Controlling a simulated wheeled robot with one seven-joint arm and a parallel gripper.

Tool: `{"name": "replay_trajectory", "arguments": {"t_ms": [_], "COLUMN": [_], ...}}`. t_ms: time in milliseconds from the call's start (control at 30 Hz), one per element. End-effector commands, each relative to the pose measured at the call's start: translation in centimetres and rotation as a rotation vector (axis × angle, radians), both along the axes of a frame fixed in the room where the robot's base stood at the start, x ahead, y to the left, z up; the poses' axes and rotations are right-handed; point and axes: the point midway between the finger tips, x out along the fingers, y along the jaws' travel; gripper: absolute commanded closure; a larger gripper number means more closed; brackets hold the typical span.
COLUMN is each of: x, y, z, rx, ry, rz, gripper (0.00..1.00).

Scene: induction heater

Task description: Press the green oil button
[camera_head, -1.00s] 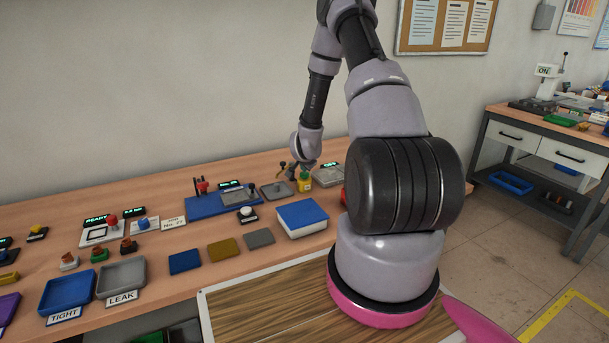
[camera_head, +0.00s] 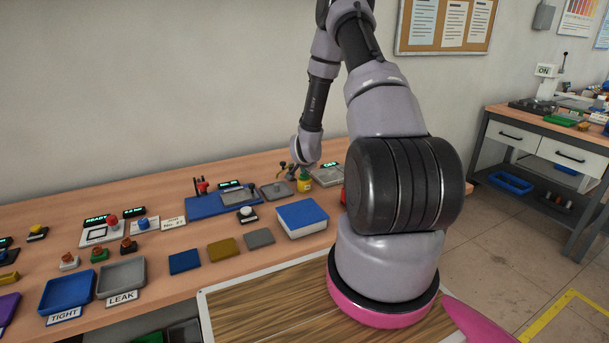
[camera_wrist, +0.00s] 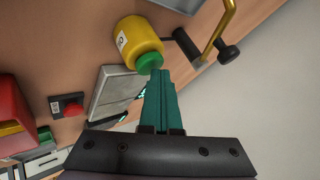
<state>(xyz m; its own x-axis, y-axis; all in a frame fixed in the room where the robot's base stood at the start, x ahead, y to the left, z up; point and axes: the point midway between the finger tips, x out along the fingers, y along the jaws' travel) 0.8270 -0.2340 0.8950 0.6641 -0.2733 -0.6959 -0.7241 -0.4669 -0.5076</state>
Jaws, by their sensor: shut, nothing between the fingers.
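A yellow oil bottle with a printed label (camera_wrist: 132,38) shows at the top of the wrist view. Its round green button (camera_wrist: 149,63) faces my gripper. The bottle also shows small in the head view (camera_head: 304,186), standing on the bench under the end of my arm. My gripper (camera_wrist: 161,73) is shut and empty, its teal fingers pressed together. The fingertips are at the edge of the green button in the wrist view; I cannot tell whether they touch it.
A brass-coloured handle with black knobs (camera_wrist: 217,32) is close to the right of the bottle. A grey plate device (camera_wrist: 116,88) lies to its left. A red button (camera_wrist: 72,107) and a red box (camera_wrist: 12,115) are further left. A blue-and-white box (camera_head: 302,217) is in front.

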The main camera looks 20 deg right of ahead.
Motion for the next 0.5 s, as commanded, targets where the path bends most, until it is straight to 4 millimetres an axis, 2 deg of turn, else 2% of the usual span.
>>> {"name": "replay_trajectory", "arguments": {"t_ms": [167,500], "x": [0.0,-0.1], "y": [0.0,0.0], "z": [0.1,1.7], "rx": [0.001,0.001], "ry": [0.001,0.000], "rz": [0.000,0.001], "gripper": [1.00,1.00]}}
